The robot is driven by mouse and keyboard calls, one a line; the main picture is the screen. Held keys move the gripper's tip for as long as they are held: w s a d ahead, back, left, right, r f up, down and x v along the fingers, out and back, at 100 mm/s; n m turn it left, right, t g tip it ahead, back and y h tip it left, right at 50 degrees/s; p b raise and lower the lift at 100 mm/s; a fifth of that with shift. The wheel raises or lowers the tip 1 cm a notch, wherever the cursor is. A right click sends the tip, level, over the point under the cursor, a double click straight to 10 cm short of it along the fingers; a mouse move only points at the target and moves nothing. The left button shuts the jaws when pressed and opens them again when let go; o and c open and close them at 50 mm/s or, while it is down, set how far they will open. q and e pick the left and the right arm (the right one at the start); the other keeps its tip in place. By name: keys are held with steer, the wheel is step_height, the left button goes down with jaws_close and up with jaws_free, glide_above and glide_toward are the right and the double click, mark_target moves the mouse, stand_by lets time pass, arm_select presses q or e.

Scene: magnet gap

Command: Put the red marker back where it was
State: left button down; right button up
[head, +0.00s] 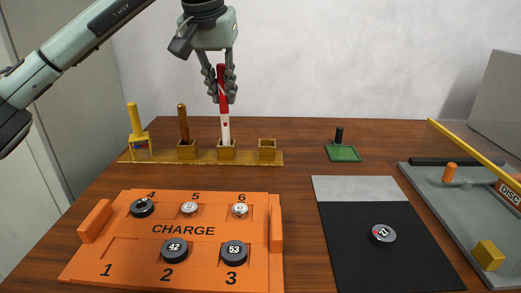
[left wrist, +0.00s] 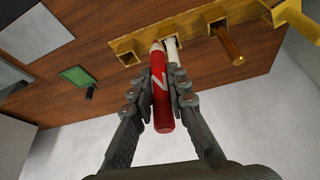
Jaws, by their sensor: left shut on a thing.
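The red marker (head: 221,76) is upright between the fingers of my left gripper (head: 221,86), which is shut on it, above the wooden rack. In the left wrist view the red marker (left wrist: 161,95) has a white mark and lies between the two fingers (left wrist: 163,100). A white marker-like stick (head: 226,131) with a red mark stands in the rack's third cup from the left, just below and beside it; it also shows in the left wrist view (left wrist: 171,50). Whether the two touch is unclear. The rack's rightmost cup (head: 267,149) looks empty.
A brown peg (head: 183,125) and a yellow stand (head: 137,138) occupy the rack's left part. An orange charge tray (head: 190,231) with several discs lies in front. A black mat (head: 380,260), green base (head: 343,153) and grey board (head: 440,200) are to the right.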

arm_select(q)
steer(key=shift+w+a+f, duration=0.15)
steer(key=shift+w+a, duration=0.05)
steer(key=shift+w, duration=0.05)
steer(key=shift+w+d+f+p, duration=0.35)
steer(key=shift+w+d+f, duration=0.7)
steer(key=shift+d+f, duration=0.65)
steer(key=shift+w+d+f+p, duration=0.3)
steer(key=shift+w+d+f, duration=0.7)
steer(key=shift+d+f, duration=0.65)
steer(key=shift+w+d+f+p, duration=0.35)
steer(key=shift+w+d+f, duration=0.85)
steer(key=shift+f, duration=0.85)
arm_select(e)
steer(key=shift+s+f, duration=0.15)
steer(key=shift+f, duration=1.05)
steer(key=shift+s+f, duration=0.15)
steer(key=shift+f, duration=1)
arm_select(q)
steer(key=shift+s+d+f, duration=0.1)
steer(key=shift+s, duration=0.05)
steer(key=c, duration=1.9)
jaws_free()
steer(key=o, duration=0.4)
arm_select(e)
steer(key=shift+r, duration=0.15)
